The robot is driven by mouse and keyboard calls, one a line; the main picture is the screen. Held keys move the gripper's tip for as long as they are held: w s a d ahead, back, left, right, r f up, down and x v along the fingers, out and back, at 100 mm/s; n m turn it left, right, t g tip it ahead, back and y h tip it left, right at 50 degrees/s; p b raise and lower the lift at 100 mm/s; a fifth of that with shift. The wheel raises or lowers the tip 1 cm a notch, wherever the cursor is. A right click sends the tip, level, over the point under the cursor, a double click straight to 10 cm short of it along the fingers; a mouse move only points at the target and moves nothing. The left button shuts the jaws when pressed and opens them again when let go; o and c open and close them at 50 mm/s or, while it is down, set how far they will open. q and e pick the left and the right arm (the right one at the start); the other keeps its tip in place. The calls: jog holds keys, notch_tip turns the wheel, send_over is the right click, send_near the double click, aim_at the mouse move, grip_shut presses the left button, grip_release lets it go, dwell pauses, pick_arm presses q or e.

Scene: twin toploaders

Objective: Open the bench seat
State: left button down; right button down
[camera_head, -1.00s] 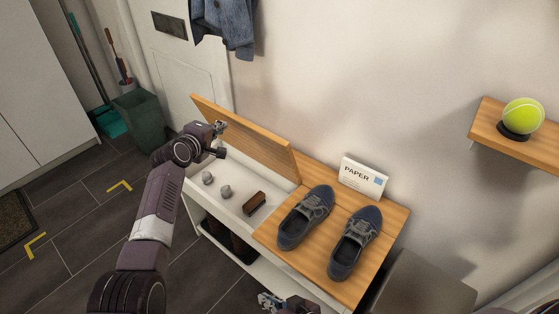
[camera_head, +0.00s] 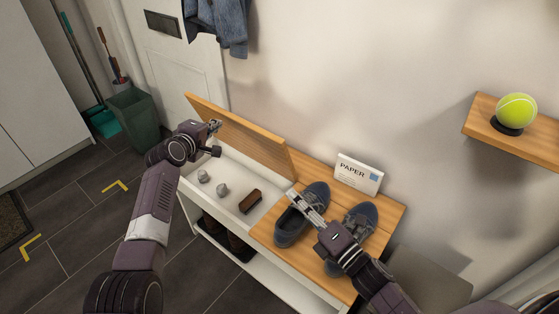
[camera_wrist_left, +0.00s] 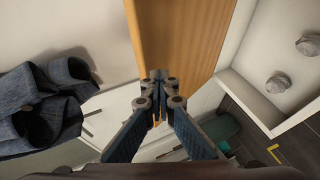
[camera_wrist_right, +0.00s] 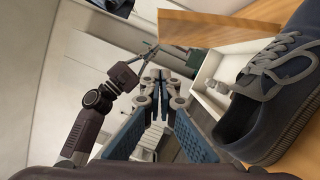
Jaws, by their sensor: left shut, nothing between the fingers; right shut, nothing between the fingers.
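The white bench has two wooden seat lids. The left lid (camera_head: 245,138) stands raised at a steep tilt, and shows in the left wrist view (camera_wrist_left: 185,40) and right wrist view (camera_wrist_right: 215,30). The open compartment (camera_head: 218,200) below holds two grey round items (camera_head: 204,176) and a brown brush (camera_head: 250,201). The right lid (camera_head: 272,239) lies flat with two dark shoes (camera_head: 287,231) on it. My left gripper (camera_head: 215,124) is shut and empty at the raised lid's front side; contact is unclear. My right gripper (camera_head: 293,194) is shut and empty above the left shoe, partly hiding it.
A paper box (camera_head: 358,174) stands at the back of the right lid. A wall shelf (camera_head: 485,118) with a tennis ball (camera_head: 516,110) is at the right. A denim garment (camera_head: 222,22) hangs above. A green bin (camera_head: 136,118) stands at the left. Dark footwear sits on the lower shelf.

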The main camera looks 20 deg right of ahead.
jog(key=w+r, duration=0.2)
jog(key=w, duration=0.9)
jog(key=shift+w+a+r+n, duration=0.2)
jog(key=shift+a+r+n, duration=0.1)
jog(key=shift+a+r, duration=0.1)
jog(key=shift+w+d+r, duration=0.3)
jog(key=shift+w+d, duration=0.1)
jog(key=shift+d, duration=0.15)
pick_arm(q)
jog(key=c, duration=2.7)
grip_release()
